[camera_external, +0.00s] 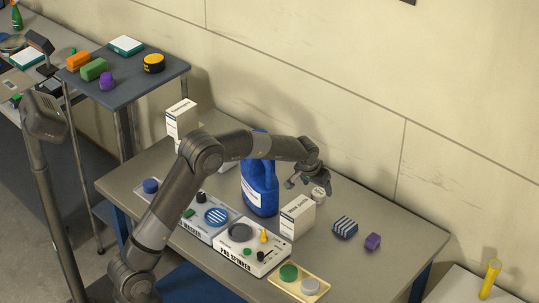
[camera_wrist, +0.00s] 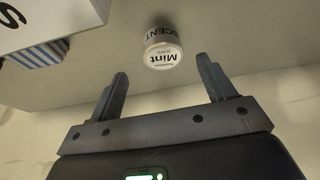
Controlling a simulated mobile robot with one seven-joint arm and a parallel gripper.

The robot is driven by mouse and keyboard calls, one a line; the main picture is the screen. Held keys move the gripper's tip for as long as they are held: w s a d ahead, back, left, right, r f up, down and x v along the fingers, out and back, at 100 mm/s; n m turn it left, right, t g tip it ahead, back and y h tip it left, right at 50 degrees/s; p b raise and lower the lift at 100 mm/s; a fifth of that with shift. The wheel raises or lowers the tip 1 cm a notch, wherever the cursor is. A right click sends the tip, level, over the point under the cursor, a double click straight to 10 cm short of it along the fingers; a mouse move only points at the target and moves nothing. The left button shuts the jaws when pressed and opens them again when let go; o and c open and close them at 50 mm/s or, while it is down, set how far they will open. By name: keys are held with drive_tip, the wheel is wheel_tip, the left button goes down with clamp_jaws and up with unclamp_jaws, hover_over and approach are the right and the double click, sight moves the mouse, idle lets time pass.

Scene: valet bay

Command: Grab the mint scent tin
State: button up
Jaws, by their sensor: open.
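The mint scent tin (camera_wrist: 162,50) is a small round white tin with a "Mint" label and dark "SCENT" lettering, upside down in the wrist view. In the external view the tin (camera_external: 318,194) stands on the grey table behind the white wax pads box. My gripper (camera_wrist: 162,70) is open and empty. The tin appears between the lines of its two fingers, a little beyond the fingertips, with no visible contact. In the external view my gripper (camera_external: 308,184) is close beside the tin, its fingers partly hard to make out.
The wax pads box (camera_external: 297,218) and a blue jug (camera_external: 260,188) stand close to my gripper. A striped block (camera_external: 344,228) and a purple block (camera_external: 372,241) lie to the right. The pro spinner (camera_external: 240,250) and a yellow tray (camera_external: 318,297) are in front. The table's right end is clear.

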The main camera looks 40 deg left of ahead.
sight(318, 193)
drive_tip(key=x, duration=0.5)
drive_tip(key=shift+a+f, duration=0.15)
drive_tip(key=shift+a, duration=0.1)
drive_tip(key=c, duration=1.1)
